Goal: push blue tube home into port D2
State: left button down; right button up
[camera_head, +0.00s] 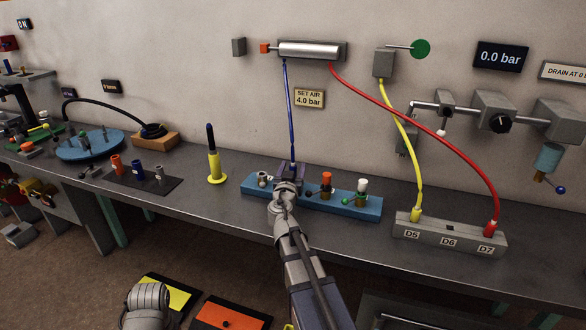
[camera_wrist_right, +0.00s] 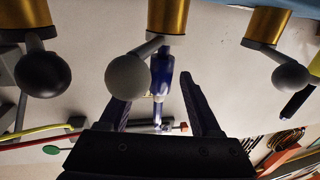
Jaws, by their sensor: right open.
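The blue tube (camera_head: 288,110) hangs from the left end of the silver cylinder (camera_head: 309,50) down to the blue valve block (camera_head: 341,203). Its lower end is behind my right gripper (camera_head: 291,170) in the head view. In the right wrist view the blue tube (camera_wrist_right: 161,72) stands between the two open fingers of my right gripper (camera_wrist_right: 155,88), with gaps visible to either side. Its tip is near a brass fitting (camera_wrist_right: 168,17) with a grey ball lever. I cannot tell how deep it sits. No D2 label is readable. My left gripper is out of view.
A red tube (camera_head: 430,118) and a yellow tube (camera_head: 403,135) run to a grey block (camera_head: 450,232) labelled D5, D6, D7. A yellow stand (camera_head: 215,166) is left of the valve block. Bench space between them is clear.

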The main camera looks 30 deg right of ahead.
jog(key=v, duration=0.7)
jog(key=shift+s+a, duration=0.25)
jog(key=shift+f, duration=0.1)
dwell(0.4)
